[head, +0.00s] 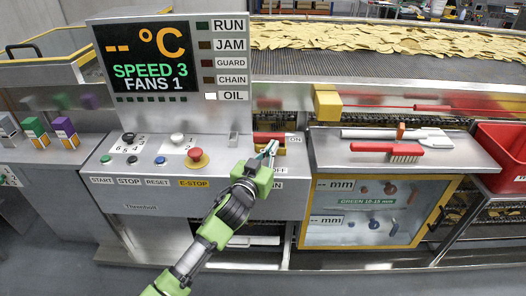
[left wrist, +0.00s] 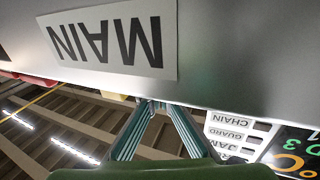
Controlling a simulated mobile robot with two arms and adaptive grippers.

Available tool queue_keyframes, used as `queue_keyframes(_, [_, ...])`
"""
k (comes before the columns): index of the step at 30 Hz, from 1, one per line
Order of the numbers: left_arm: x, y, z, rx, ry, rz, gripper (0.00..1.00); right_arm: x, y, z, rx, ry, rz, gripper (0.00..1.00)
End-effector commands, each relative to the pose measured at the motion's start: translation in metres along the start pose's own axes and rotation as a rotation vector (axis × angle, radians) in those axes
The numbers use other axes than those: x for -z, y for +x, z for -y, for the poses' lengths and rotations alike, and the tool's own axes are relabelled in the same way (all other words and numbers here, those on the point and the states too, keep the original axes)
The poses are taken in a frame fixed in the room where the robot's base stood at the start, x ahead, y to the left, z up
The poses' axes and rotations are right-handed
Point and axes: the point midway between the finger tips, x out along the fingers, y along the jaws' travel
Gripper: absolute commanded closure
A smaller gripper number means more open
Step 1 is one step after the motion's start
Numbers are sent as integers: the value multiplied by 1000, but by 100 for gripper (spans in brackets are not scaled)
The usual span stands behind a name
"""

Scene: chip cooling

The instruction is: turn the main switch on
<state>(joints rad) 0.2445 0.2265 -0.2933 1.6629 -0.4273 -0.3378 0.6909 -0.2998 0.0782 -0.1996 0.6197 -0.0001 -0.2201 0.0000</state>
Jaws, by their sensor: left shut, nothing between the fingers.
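The main switch (head: 265,136) is on the right part of the grey control panel (head: 215,203). Its red part lies level beside the ON label (head: 293,140), with a yellow part below it; the OFF label (head: 280,170) is lower. My left gripper (head: 270,148) is shut and empty, with its fingertips in front of the switch, hiding part of it. I cannot tell whether they touch it. In the left wrist view the shut fingers (left wrist: 152,103) point at the panel edge, near the upside-down MAIN label (left wrist: 105,42). The right gripper is not in view.
The red E-STOP button (head: 197,158) and several smaller buttons stand left of the switch. The display (head: 147,57) rises behind. A shelf with a red brush (head: 388,148) is to the right, above a yellow-framed case (head: 300,240). A red bin (head: 497,150) stands at far right.

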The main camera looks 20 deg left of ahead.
Motion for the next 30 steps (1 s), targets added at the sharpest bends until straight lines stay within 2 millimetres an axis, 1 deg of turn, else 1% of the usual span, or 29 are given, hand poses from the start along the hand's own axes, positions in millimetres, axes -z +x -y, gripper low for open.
queue_keyframes(12, [0,8,-4,-1,-1,-1,100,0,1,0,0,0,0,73])
queue_keyframes(30, [0,9,-5,-1,0,-1,100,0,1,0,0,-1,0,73])
